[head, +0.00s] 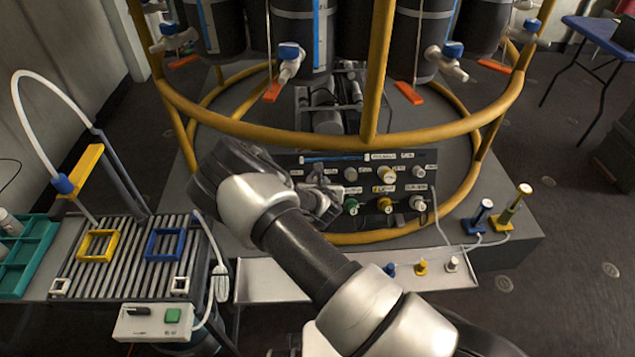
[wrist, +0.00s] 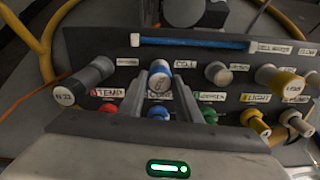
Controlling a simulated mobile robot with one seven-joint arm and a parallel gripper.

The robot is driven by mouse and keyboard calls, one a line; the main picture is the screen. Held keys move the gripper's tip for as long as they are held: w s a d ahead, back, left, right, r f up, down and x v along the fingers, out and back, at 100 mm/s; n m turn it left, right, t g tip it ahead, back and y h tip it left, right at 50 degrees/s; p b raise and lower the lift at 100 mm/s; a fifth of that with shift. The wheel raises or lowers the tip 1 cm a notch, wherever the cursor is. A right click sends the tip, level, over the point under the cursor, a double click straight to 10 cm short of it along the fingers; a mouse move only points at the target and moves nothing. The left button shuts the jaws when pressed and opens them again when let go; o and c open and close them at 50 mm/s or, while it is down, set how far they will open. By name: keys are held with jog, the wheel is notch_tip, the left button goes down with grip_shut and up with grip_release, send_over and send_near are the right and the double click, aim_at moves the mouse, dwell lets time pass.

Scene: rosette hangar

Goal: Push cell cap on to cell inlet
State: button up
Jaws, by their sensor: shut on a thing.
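My gripper (wrist: 158,88) is at the dark port panel (wrist: 220,98), its two fingers on either side of a pale cap with a blue band (wrist: 159,72). It is shut on this cap, whose round face points toward the wrist camera. The cap lines up with the upper row of ports. The inlet behind it is hidden, and I cannot tell whether the cap is seated on it. In the head view my gripper (head: 322,203) reaches the left part of the panel (head: 402,171), and my arm hides some of it.
Other capped ports stick out close by: a grey one (wrist: 84,80) at left and a yellow-ended one (wrist: 278,82) at right. A yellow ring frame (head: 300,132) surrounds the panel. A tray (head: 320,280) with small caps lies in front.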

jog(key=o, duration=1.1)
jog(key=p+v, duration=0.3)
jog(key=v, duration=1.4)
jog(key=shift+s+p, duration=0.2)
jog(key=shift+p, duration=0.1)
jog(key=shift+r, duration=0.1)
